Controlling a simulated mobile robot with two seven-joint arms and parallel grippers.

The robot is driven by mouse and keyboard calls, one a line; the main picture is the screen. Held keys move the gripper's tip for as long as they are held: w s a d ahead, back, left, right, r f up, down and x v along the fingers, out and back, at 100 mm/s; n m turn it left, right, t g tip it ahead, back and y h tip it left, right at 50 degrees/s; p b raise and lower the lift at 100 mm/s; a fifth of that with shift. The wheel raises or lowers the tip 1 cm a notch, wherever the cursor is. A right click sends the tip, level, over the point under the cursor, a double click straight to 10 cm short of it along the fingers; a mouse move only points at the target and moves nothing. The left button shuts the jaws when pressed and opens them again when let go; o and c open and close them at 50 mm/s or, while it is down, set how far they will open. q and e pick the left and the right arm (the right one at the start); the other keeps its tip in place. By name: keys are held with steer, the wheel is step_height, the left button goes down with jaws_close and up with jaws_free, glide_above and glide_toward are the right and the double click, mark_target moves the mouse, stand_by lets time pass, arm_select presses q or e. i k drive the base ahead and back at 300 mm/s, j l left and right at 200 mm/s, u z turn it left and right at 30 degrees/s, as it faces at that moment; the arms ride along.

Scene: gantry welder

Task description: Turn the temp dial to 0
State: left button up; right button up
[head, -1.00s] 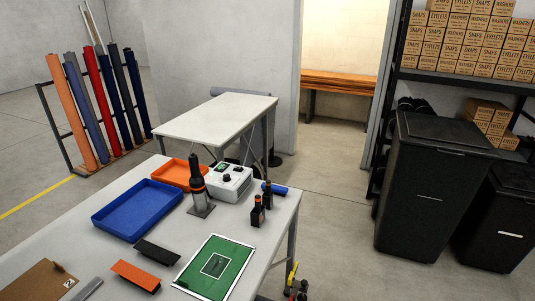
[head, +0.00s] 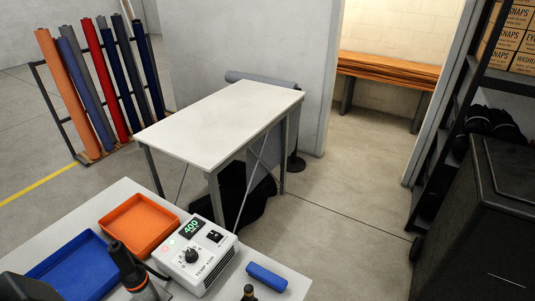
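The temp dial (head: 192,255) is a black knob on the sloped face of a white control box (head: 217,262). Small marks surround it, and "TEMP x100" is printed beside it. The knob's exact pointer direction is too small to tell. A green display (head: 190,229) on the box reads 400. A black switch (head: 214,236) sits to its right, and small lights glow on the left. Neither of my grippers is in view, and nothing touches the dial. A dark rounded shape (head: 15,287) shows at the lower left corner; I cannot tell what it is.
A dark hand tool (head: 126,265) stands left of the box, with a cable between them. An orange tray (head: 138,224) and a blue tray (head: 70,268) lie behind and left. A blue cylinder (head: 267,277) and a dark bottle top (head: 249,292) are to the right.

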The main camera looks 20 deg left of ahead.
mark_target(192, 256)
steer(key=i, duration=2.25)
steer(key=i+u, duration=0.25)
steer(key=u, duration=0.15)
steer(key=i+l+u, duration=0.15)
steer(key=u, duration=0.3)
steer(key=i+l+u, duration=0.2)
steer(key=u, duration=0.2)
steer(key=i+l+u, duration=0.4)
steer(key=u, duration=0.45)
steer(key=j+u, duration=0.1)
steer(key=u, duration=0.8)
steer(key=j+u, duration=0.1)
steer(key=u, duration=0.75)
steer(key=j+u, duration=0.1)
steer(key=u, duration=0.35)
steer(key=i+j+u, duration=0.1)
steer(key=u, duration=0.3)
steer(key=i+u, duration=0.15)
steer(key=u, duration=0.2)
steer(key=i+j+u, duration=0.1)
steer(key=u, duration=0.3)
steer(key=i, duration=0.05)
